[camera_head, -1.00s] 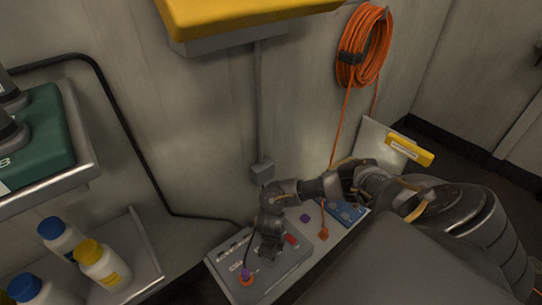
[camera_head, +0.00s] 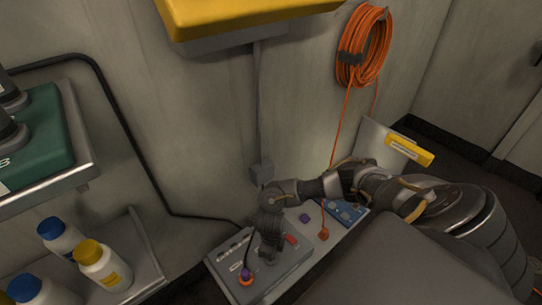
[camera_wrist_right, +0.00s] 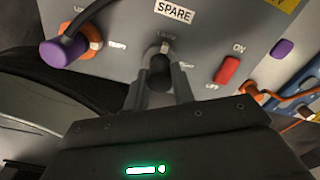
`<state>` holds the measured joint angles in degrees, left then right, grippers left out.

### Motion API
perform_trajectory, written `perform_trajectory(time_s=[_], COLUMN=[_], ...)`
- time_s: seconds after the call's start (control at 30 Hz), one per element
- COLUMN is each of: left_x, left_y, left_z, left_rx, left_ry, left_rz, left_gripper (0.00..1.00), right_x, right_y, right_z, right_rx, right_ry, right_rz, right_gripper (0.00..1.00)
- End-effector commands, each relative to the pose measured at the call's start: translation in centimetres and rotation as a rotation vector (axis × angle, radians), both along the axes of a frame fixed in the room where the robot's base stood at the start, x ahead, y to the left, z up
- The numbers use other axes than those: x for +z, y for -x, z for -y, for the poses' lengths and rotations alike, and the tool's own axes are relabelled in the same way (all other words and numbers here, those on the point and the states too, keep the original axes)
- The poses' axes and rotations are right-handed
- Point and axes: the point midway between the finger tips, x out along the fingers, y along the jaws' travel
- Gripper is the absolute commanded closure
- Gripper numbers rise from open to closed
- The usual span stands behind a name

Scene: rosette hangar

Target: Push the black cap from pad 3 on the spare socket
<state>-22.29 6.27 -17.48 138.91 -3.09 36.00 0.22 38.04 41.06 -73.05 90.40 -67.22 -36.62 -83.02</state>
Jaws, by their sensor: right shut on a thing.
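My right gripper (camera_wrist_right: 160,88) is shut on the black cap (camera_wrist_right: 160,70), which shows between its fingertips in the right wrist view. The spare socket (camera_wrist_right: 164,47), a small metal fitting below the SPARE label (camera_wrist_right: 174,11), lies just beyond the cap and in line with it. The cap overlaps the socket's edge in this view; I cannot tell how far it is on. In the head view my right gripper (camera_head: 268,255) points down over the grey panel box (camera_head: 217,260) and hides the cap and the socket. My left gripper is out of view.
A purple plug (camera_wrist_right: 62,51) with a black cable and orange ring (camera_wrist_right: 93,37) sits left of the socket. A red ON/OFF switch (camera_wrist_right: 227,70) is right of it. A purple cap (camera_head: 305,217) and an orange connector (camera_head: 323,235) lie farther right.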

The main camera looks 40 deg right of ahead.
Motion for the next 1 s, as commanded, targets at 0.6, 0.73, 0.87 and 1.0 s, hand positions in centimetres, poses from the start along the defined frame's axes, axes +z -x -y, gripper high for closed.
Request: perform_trajectory(time_s=[0.6,0.73,0.87,1.0], left_x=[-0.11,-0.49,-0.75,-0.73], left_y=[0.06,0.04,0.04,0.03], left_z=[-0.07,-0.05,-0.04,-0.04], left_rx=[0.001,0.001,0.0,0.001], left_ry=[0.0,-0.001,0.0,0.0], left_rz=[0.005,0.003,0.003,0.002], left_gripper=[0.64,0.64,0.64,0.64], right_x=[-0.22,-0.59,-0.86,-0.82], right_y=[0.01,0.01,0.0,0.0], right_z=[0.0,0.0,-0.01,-0.01], right_rx=[0.0,0.0,0.0,0.0], right_ry=[0.0,0.0,0.0,0.0], right_rz=[0.0,0.0,0.0,0.0], right_gripper=[1.0,1.0,1.0,1.0])
